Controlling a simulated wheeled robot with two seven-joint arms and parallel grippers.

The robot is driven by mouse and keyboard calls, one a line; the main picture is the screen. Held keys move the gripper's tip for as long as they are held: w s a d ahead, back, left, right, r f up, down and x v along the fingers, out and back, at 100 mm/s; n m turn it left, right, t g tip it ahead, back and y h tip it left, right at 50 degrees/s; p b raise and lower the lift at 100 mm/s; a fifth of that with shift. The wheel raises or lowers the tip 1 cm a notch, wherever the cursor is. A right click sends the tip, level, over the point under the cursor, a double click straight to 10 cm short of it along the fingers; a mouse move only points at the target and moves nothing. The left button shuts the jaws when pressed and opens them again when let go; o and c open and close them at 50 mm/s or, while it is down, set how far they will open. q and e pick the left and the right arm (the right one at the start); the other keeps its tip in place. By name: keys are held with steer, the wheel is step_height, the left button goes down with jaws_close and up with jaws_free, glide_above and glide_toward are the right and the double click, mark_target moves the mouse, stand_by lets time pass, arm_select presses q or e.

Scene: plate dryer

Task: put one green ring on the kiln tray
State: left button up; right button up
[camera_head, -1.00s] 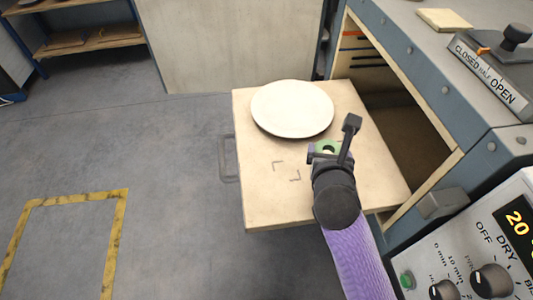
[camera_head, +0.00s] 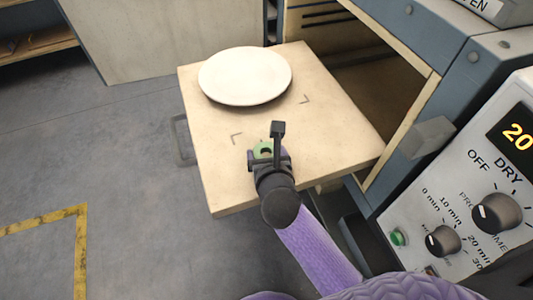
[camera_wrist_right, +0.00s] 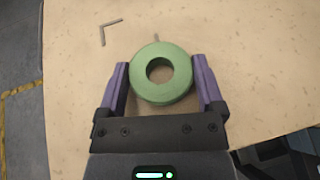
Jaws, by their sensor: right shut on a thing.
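A green ring (camera_head: 264,149) is between the fingers of my right gripper (camera_head: 266,155), over the near part of the pale kiln tray (camera_head: 335,130). In the right wrist view the ring (camera_wrist_right: 161,73) sits at the tips of the two purple fingers (camera_wrist_right: 161,90), its hole facing the camera. The gripper is shut on it. I cannot tell whether the ring touches the tray (camera_wrist_right: 250,60). A round white plate (camera_head: 245,76) lies at the far left of the tray. My left gripper is not in view.
The open dryer cavity (camera_head: 380,75) is behind the tray. A control panel (camera_head: 470,190) with dials stands at the right. The tray's middle is clear.

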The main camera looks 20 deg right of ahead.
steer(key=o, duration=1)
steer(key=shift+f, duration=0.15)
steer(key=shift+c, duration=0.2)
steer(key=shift+s+r, duration=0.15)
steer(key=shift+r, duration=0.2)
steer(key=p+v, duration=0.2)
steer(key=v, duration=0.4)
steer(key=shift+s+a+r+p, duration=0.1)
steer(key=shift+s+p, duration=0.2)
steer(key=shift+p, duration=0.1)
steer(key=shift+s, duration=0.2)
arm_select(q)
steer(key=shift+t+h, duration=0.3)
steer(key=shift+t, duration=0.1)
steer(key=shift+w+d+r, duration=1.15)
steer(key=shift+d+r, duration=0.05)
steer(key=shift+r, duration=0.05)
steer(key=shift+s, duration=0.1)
